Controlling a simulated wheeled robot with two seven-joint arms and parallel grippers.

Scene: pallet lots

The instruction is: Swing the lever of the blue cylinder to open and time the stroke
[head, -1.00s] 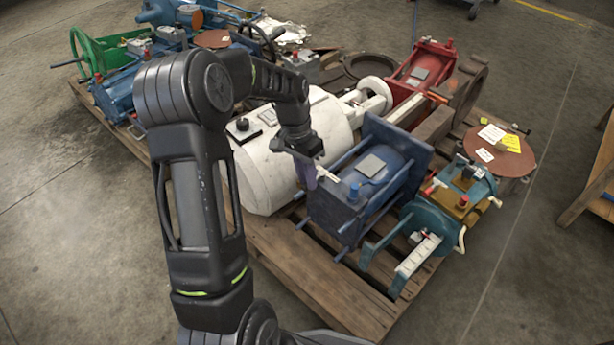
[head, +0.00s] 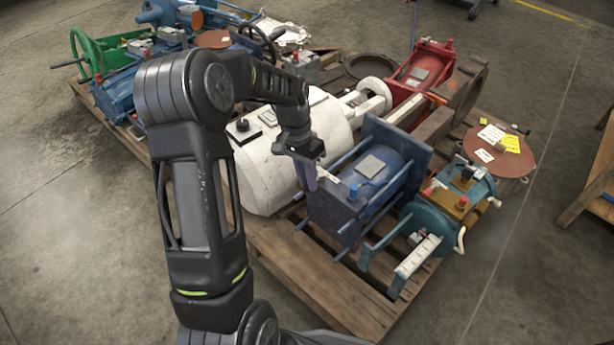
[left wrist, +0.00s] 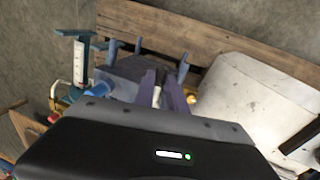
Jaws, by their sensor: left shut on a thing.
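The blue cylinder (head: 374,180) lies on the wooden pallet, with a square end plate, tie rods, a grey label plate and a small blue cap on top. Its near end also shows in the left wrist view (left wrist: 125,75). My left gripper (head: 308,174) is at the cylinder's left near end, beside the white tank. In the left wrist view its purple fingers (left wrist: 160,92) are closed around a pale lever (left wrist: 157,94). Much of the lever is hidden between the fingers. My right gripper is in neither view.
The white tank (head: 262,185) stands close on the left. A teal actuator (head: 432,218) with a yellow-brown block stands close on the right. A red cylinder (head: 420,72) lies behind. The pallet's front boards (head: 318,280) are bare. Open floor lies in front.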

